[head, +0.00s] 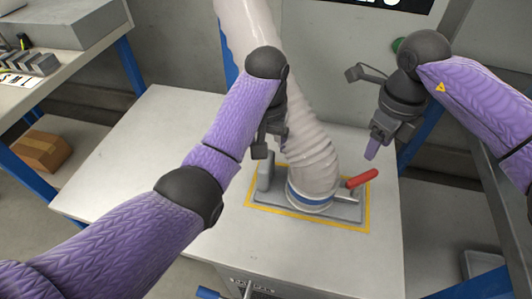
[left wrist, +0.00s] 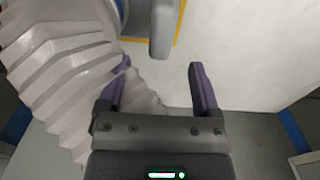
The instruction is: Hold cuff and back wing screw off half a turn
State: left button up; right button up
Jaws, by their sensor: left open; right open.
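A pale ribbed hose (head: 308,150) comes down to a cuff with a blue band (head: 312,196), seated on a grey base plate (head: 263,198). A red handle (head: 362,178) sticks out at the cuff's right. A grey upright block (head: 265,171) stands at its left; it also shows in the left wrist view (left wrist: 163,28). I cannot make out which part is the wing screw. My left gripper (head: 271,147) is open beside the hose, above the block; in the left wrist view its fingers (left wrist: 160,78) are apart and one overlaps the hose. My right gripper (head: 375,147) is open, above and right of the red handle.
A yellow outline (head: 290,213) frames the plate on the light tabletop (head: 140,135). The tabletop is clear to the left. A workbench (head: 75,42) stands at the back left, with a cardboard box (head: 40,151) below it. A wall lies behind.

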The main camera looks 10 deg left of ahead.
aim_at(266, 165)
pick_arm(q)
notch_tip(266, 165, down, 8)
jog(key=shift+s+a+f, duration=0.1)
grip_shut()
dwell(0.4)
pick_arm(e)
jog(key=shift+o, duration=0.2)
